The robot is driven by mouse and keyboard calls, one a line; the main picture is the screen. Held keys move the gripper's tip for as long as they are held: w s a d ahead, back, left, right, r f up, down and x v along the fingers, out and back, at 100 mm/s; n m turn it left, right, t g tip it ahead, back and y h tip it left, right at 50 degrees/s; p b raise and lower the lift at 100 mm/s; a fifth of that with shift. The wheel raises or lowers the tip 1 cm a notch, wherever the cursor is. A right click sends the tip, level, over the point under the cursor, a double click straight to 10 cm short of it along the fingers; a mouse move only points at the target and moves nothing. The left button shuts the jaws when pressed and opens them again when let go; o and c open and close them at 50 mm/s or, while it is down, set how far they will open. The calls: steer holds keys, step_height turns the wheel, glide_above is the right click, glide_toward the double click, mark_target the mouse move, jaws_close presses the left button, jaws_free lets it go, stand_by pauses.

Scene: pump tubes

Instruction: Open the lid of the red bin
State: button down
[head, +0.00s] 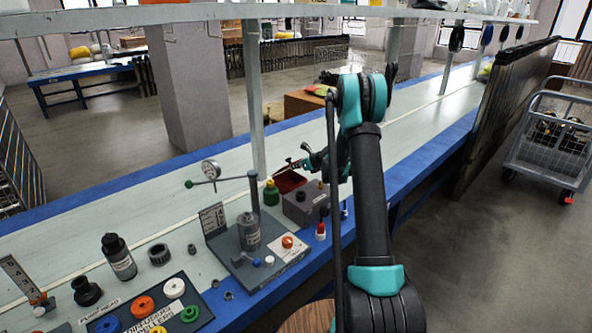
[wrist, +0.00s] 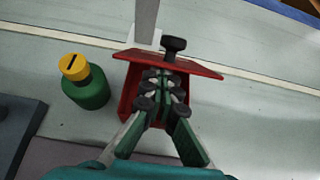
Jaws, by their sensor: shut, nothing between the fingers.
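The red bin (head: 289,182) stands on the bench near the middle of the head view. In the wrist view, its red side wall (wrist: 128,98) shows beside my fingers. Its red lid (wrist: 198,69) has a black knob (wrist: 175,45) and looks tilted, with a dark space under its near edge. My gripper (wrist: 160,78) is shut and empty, its fingertips at the lid's near edge and over the bin's opening. I cannot tell whether they touch the lid. The fingers hide much of the bin's inside.
A green bottle with a yellow cap (wrist: 85,82) stands just left of the bin. A grey box (head: 305,205) is in front of it in the head view. A white post (head: 253,95) rises behind. The bench to the right is mostly clear.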

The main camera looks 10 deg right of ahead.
mark_target(288, 161)
steer(key=w+a+r+g+h, duration=0.1)
steer(key=w+r+g, duration=0.1)
steer(key=r, duration=0.1)
steer(key=shift+w+a+h, duration=0.1)
steer(key=shift+a+h, duration=0.3)
steer(key=shift+w+a+r+g, duration=0.15)
steer(key=shift+w+a+r, duration=0.2)
steer(key=shift+w, duration=0.15)
steer(key=shift+w+a+r+g, duration=0.15)
steer(key=shift+w+a+r, duration=0.1)
steer(key=shift+w+r, duration=0.15)
steer(key=shift+w+a+r, duration=0.25)
steer(key=shift+w+a, duration=0.15)
steer(key=shift+w, duration=0.2)
steer(key=shift+w+a+r, duration=0.2)
steer(key=shift+w+a, duration=0.2)
steer(key=shift+w, duration=0.2)
steer(key=shift+r, duration=0.1)
